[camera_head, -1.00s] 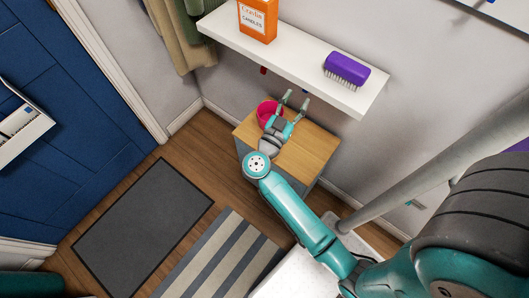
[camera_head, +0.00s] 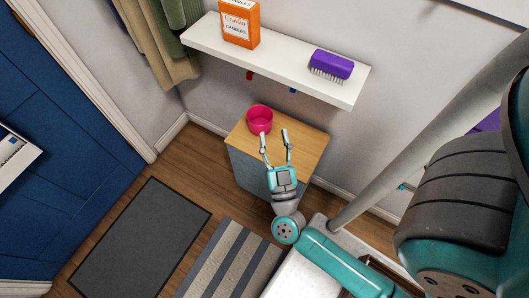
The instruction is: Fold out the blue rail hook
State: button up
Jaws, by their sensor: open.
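A small blue hook (camera_head: 293,90) shows just under the front edge of the white wall shelf, below the purple brush. Most of it is hidden by the shelf, and I cannot tell how far it is folded. A red hook (camera_head: 250,75) hangs under the same shelf to its left. My gripper (camera_head: 275,133) is open and empty. It is over the wooden top of the small cabinet, below the blue hook in the picture and apart from it.
The white shelf (camera_head: 210,39) carries an orange candle box (camera_head: 240,25) and a purple brush (camera_head: 331,66). A pink bowl (camera_head: 259,121) stands on the cabinet (camera_head: 309,141), close to my fingertips. Coats (camera_head: 160,40) hang at the left. A grey pipe (camera_head: 430,130) slants at the right.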

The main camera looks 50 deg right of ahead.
aim_at(290, 91)
jog(key=shift+s+a+r+n+t+y, duration=0.1)
jog(key=shift+s+a+n+t+y, duration=0.1)
jog(key=shift+a+n+t+y, duration=0.3)
jog(key=shift+s+a+f+n+t+y, duration=0.1)
jog(key=shift+s+a+t+y, duration=0.2)
jog(key=shift+a, duration=0.35)
jog(key=shift+s+a+r+n+t+y, duration=0.1)
jog(key=shift+a+n+t+y, duration=0.15)
jog(key=shift+a+y, duration=0.3)
